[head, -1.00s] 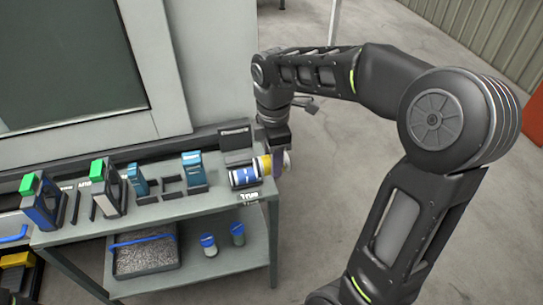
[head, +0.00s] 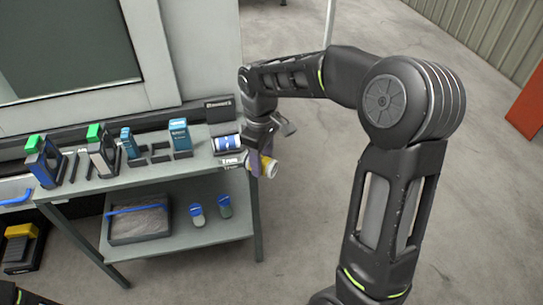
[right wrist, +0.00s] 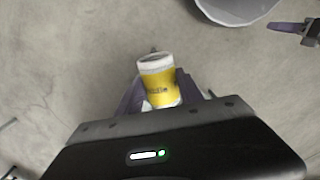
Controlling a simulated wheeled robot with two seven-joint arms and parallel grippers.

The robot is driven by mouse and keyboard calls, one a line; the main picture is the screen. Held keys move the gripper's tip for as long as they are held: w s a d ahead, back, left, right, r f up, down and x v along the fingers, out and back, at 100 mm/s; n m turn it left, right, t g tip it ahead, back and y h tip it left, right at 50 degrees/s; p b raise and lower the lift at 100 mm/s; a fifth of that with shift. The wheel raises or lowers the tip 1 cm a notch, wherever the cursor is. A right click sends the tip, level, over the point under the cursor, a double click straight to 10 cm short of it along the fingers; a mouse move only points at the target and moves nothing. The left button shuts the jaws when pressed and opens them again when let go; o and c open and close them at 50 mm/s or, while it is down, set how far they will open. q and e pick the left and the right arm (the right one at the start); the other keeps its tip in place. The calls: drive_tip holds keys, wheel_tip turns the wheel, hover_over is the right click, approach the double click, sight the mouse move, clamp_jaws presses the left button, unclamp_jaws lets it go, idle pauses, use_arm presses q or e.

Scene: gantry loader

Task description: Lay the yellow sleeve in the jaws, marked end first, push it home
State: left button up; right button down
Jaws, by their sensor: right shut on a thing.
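The yellow sleeve (head: 268,167) is in my right gripper (head: 262,152), beside the right end of the bench and clear of it. In the right wrist view the sleeve (right wrist: 160,86) stands between the purple fingers of the right gripper (right wrist: 155,97). It has a pale band at its far end and dark print on the yellow; which end is the marked one, I cannot tell. A purple finger at the top right of that view looks like my left gripper (right wrist: 288,27); its opening does not show. I cannot make out the jaws for certain.
A blue and white cylinder (head: 227,144) lies on the bench top (head: 140,177) at its right end. Blue, green and teal units stand further left. The lower shelf holds a tray (head: 138,238) and two small blue-topped pieces. The floor right of the bench is clear.

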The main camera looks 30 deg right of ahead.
drive_tip(key=a+f+m, duration=0.3)
drive_tip(key=a+f, duration=0.2)
drive_tip(key=f, duration=0.3)
drive_tip(key=w+a+f+m, duration=0.1)
drive_tip(key=a+f+m, duration=0.1)
drive_tip(key=a+f, duration=0.3)
wheel_tip(320, 180, down, 3)
drive_tip(key=shift+f+m, duration=0.2)
drive_tip(key=shift+m, duration=0.2)
drive_tip(key=shift+w+a, duration=0.1)
drive_tip(key=shift+a, duration=0.1)
